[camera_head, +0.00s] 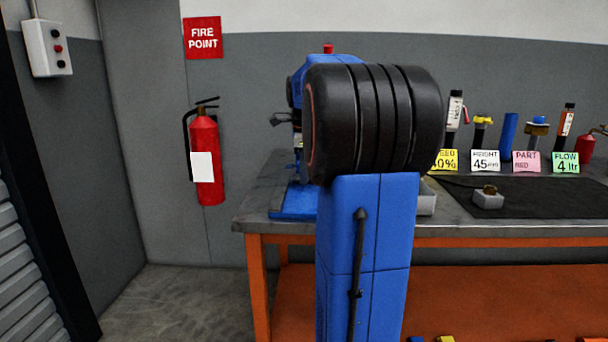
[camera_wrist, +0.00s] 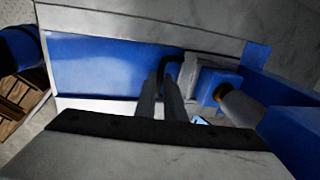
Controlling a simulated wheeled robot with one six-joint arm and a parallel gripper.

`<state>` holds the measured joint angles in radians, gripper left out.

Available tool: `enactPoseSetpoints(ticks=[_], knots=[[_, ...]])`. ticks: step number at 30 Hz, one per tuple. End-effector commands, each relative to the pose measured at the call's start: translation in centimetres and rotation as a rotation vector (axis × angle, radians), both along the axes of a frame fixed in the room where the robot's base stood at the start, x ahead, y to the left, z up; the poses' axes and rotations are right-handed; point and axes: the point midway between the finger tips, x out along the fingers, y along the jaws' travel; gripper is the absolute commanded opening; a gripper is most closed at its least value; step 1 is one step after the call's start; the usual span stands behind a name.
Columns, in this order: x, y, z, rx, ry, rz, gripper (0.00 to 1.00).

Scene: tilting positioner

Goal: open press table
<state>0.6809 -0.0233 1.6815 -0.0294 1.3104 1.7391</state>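The blue press (camera_head: 325,65), with a red top button, stands on the bench behind my arm, which hides most of it. A small dark lever (camera_head: 282,119) sticks out at its left, above a blue base (camera_head: 292,207). In the wrist view, my gripper (camera_wrist: 162,82) has its two dark fingers close together with a narrow gap. A bent black handle (camera_wrist: 172,59) runs down to the fingertips, and I cannot tell whether they grip it. Beyond lies a flat blue plate (camera_wrist: 100,65) with a grey border. My gripper is hidden in the head view.
Blue blocks (camera_wrist: 285,95) and a grey cylinder (camera_wrist: 242,108) stand close at my gripper's right in the wrist view. The bench (camera_head: 465,231) carries a dark mat, labelled cards and a small grey block (camera_head: 488,199). A fire extinguisher (camera_head: 206,160) hangs at left; floor there is clear.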

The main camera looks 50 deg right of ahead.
Motion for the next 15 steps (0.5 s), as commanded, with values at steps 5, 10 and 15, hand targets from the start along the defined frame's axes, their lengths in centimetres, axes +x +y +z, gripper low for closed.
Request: enactPoseSetpoints(ticks=[5,10,15], knots=[[-0.4,0.5,0.0,0.000,0.000,0.000,0.00],[-1.9,2.2,0.1,-0.001,-0.001,0.001,0.00],[-4.3,5.0,0.1,-0.001,-0.001,0.000,0.00]])
